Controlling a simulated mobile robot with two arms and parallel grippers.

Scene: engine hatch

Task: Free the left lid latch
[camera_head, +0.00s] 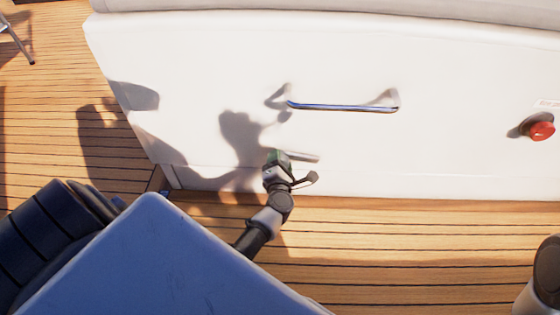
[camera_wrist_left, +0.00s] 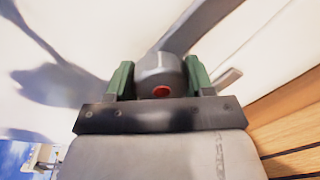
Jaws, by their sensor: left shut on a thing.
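The left lid latch (camera_wrist_left: 158,76) is a grey round piece with a red dot and a grey lever (camera_wrist_left: 200,22) running to the upper right in the left wrist view. My left gripper (camera_wrist_left: 160,85) has its green fingers on either side of the round piece and is shut on it. In the head view my left gripper (camera_head: 279,156) is at the lower part of the white hatch front (camera_head: 220,60). A pale bar (camera_head: 304,157) sticks out to its right; the gripper hides most of the latch there. My right gripper is not in view.
A metal handle (camera_head: 345,107) with a shadow sits on the hatch front above my left gripper. A red round knob (camera_head: 541,130) is at the far right. Plank decking (camera_head: 400,240) runs below the front. The front between handle and knob is clear.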

